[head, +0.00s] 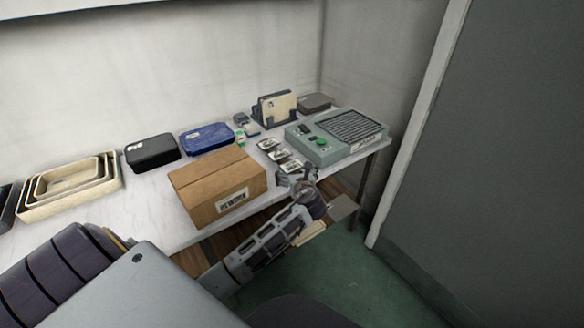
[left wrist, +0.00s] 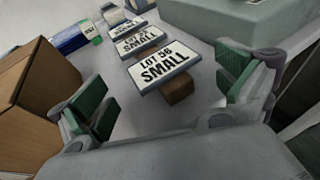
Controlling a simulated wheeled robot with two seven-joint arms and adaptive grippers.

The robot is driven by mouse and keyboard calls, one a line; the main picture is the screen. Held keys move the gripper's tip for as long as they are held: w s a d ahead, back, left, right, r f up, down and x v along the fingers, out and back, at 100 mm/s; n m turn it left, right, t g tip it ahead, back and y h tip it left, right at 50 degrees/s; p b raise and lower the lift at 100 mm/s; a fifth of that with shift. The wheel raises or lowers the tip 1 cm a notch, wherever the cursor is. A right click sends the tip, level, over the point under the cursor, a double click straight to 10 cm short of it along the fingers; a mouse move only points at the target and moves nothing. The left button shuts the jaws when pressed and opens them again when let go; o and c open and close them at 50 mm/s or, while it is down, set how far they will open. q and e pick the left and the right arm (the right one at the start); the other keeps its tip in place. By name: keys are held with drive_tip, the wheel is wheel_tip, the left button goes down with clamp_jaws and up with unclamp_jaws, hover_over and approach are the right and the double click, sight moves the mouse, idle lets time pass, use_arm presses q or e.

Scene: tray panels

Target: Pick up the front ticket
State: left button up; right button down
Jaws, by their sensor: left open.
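The front ticket (left wrist: 163,66) is a white plate with a dark border, printed "LOT 56 SMALL", on a small brown block (left wrist: 178,88) in the left wrist view. In the head view the front ticket (head: 290,166) is the nearest of a row of small tickets by the table's front edge. My left gripper (left wrist: 165,92) is open, its green-padded fingers on either side of the front ticket and apart from it. In the head view my left gripper (head: 297,181) is at the table edge by this ticket, partly covering its surroundings. My right gripper is not in view.
A cardboard box (head: 218,188) stands left of the tickets, and a grey-green machine (head: 320,150) stands right of them. Behind are a blue case (head: 206,137), a black case (head: 152,152) and a holder (head: 274,108). Nested trays (head: 70,185) sit at the left.

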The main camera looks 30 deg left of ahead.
sight(293, 168)
use_arm(q)
drive_tip(key=x, duration=0.4)
drive_tip(key=shift+f+b, duration=0.2)
drive_tip(key=shift+b, duration=0.15)
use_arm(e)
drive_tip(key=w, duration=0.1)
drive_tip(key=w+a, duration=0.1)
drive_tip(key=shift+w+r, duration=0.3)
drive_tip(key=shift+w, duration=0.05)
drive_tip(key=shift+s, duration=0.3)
use_arm(q)
drive_tip(key=c, duration=0.6)
drive_tip(key=shift+c, duration=0.2)
